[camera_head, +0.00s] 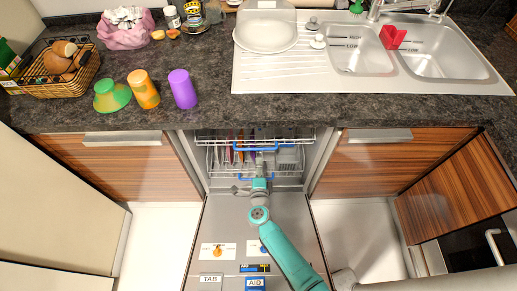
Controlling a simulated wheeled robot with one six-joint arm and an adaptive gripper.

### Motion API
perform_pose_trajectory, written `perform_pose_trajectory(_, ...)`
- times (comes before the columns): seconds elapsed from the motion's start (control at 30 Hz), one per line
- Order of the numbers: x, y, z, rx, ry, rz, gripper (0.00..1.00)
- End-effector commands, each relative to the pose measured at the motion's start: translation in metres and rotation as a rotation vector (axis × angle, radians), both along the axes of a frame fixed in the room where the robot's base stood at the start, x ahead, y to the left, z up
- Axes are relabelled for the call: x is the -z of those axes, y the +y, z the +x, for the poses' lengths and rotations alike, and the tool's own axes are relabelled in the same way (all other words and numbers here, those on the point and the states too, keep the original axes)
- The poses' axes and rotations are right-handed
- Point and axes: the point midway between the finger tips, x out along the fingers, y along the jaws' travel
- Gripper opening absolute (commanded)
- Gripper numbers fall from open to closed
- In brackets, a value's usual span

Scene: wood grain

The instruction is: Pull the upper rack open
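The upper rack (212,139) is a grey wire rack inside the open dishwasher, with a blue handle (240,148) along its front. Several coloured items and a light basket show in and below it.
Wooden cabinets (115,165) flank the opening. A dark counter (215,80) above holds cups (183,88), a basket (62,85) and a sink (365,62). A cabinet door (455,190) stands at the right.

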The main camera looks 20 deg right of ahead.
Motion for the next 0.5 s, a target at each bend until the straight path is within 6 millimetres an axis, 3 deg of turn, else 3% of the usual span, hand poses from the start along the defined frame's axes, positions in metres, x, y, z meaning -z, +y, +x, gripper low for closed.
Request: perform_pose_trajectory(0.5, 0.015, -0.025, 0.074, -0.001, 0.001, -0.004, 0.39)
